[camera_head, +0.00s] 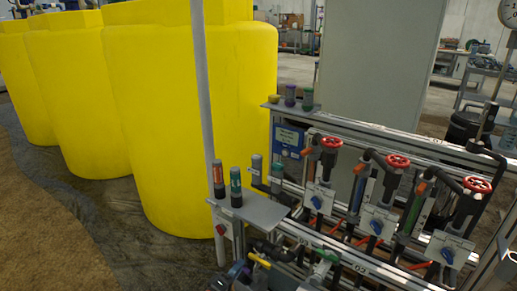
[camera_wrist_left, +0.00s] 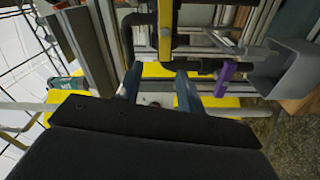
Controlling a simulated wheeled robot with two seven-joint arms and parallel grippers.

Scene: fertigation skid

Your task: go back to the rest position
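My left gripper (camera_wrist_left: 159,78) shows in the left wrist view with its two blue-grey fingers apart and nothing held between them. In the head view it is only partly seen, low at the bottom edge (camera_head: 239,273), beside the skid's front pipework. Black pipe (camera_wrist_left: 188,52) and a yellow handle (camera_wrist_left: 165,32) lie just beyond the fingertips; I cannot tell whether they touch. A purple handle (camera_wrist_left: 224,77) is to the right of the fingers. My right gripper is in neither view.
The skid has red handwheels (camera_head: 397,161) and blue-knobbed valves (camera_head: 317,202). A small shelf (camera_head: 257,211) carries an orange-banded and a green-banded cylinder. Large yellow tanks (camera_head: 165,110) stand behind left. A grey post (camera_head: 203,90) rises near the shelf. Floor at left (camera_head: 50,230) is clear.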

